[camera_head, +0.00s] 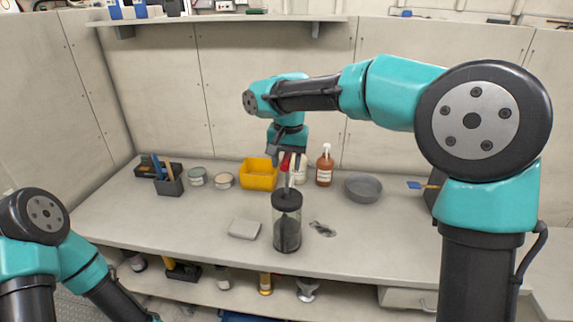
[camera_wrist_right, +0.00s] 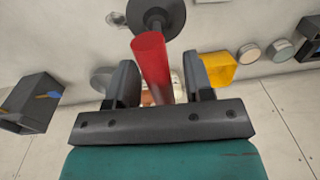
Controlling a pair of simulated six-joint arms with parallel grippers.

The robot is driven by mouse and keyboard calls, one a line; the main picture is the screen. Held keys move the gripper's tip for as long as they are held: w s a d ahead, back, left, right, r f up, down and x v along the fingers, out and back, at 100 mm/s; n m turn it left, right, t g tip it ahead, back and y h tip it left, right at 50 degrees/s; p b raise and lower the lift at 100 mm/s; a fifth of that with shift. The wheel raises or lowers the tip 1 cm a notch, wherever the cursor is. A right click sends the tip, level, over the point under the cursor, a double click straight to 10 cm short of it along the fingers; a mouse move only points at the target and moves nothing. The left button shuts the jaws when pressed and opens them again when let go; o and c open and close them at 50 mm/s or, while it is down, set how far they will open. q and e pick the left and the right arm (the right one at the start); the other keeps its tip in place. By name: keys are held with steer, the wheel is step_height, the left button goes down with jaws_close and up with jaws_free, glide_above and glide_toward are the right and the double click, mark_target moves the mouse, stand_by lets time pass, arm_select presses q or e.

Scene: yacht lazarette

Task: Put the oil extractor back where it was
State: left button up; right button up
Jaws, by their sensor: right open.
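The oil extractor (camera_head: 287,222) stands upright near the front middle of the bench, a dark clear cylinder with a black cap, a rod and a red handle on top. In the right wrist view its red handle (camera_wrist_right: 150,62) rises between my two fingers, with the black top (camera_wrist_right: 155,14) beyond. My right gripper (camera_head: 287,157) is above the cylinder, at the handle. Its fingers (camera_wrist_right: 160,78) are open, with a gap beside the handle. My left arm shows at the lower left, but its gripper is out of frame.
Behind the extractor are a yellow bin (camera_head: 258,174) and an orange-brown bottle (camera_head: 324,167). A grey bowl (camera_head: 363,188) stands to the right. A grey block (camera_head: 244,229) and a dark small item (camera_head: 322,229) lie close to either side. The bench's left front is clear.

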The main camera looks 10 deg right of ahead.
steer(key=r, duration=1.1)
steer(key=shift+s+d, duration=0.15)
steer(key=shift+d, duration=0.05)
steer(key=o, duration=1)
